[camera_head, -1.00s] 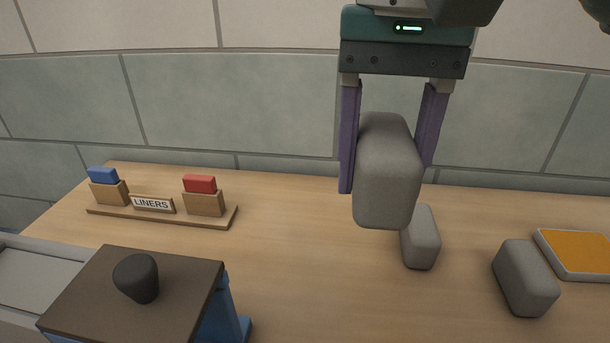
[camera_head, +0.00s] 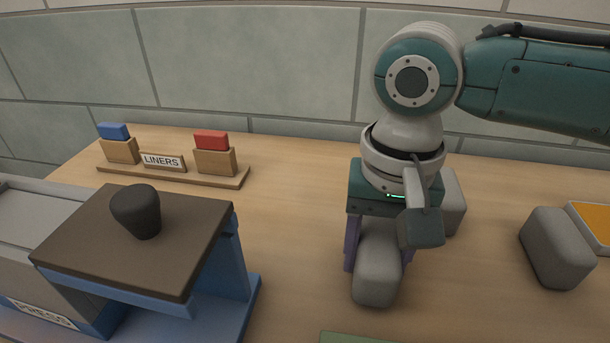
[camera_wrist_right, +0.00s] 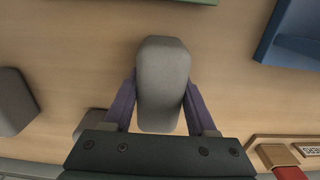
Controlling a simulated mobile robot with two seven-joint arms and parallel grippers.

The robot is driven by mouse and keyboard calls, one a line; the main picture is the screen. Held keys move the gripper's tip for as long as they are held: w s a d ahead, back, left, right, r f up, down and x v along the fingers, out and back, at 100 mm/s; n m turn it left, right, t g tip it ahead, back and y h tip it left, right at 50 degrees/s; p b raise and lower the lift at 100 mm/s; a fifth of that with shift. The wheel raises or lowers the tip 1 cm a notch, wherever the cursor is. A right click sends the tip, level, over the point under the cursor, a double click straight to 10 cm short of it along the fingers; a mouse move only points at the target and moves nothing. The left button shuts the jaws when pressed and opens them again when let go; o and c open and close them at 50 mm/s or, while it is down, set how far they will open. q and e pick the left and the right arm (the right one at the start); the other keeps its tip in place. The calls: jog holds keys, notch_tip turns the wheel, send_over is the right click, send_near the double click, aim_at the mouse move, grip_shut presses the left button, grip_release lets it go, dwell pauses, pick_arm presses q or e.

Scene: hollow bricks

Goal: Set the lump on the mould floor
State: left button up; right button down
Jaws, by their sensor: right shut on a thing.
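A grey rounded lump (camera_head: 377,275) is between the two purple fingers of my right gripper (camera_head: 380,256), which is shut on it. The lump also shows between the fingers in the right wrist view (camera_wrist_right: 162,75). It is low over the wooden table; I cannot tell whether it touches the top. A blue press (camera_head: 245,285) with a dark brown top plate (camera_head: 90,235) and black knob (camera_head: 137,212) stands at the left. The mould floor cannot be made out. My left gripper is not in view.
Two more grey lumps are on the table, one behind my right gripper (camera_head: 452,200) and one to its right (camera_head: 555,245). An orange-topped tray (camera_head: 592,225) is at the right edge. A liner rack (camera_head: 190,178) stands back left. A green edge (camera_head: 355,338) shows at the bottom.

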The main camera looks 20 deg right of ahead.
jog(key=shift+f, duration=0.6)
jog(key=shift+f, duration=0.15)
jog(key=shift+c, duration=1)
grip_release()
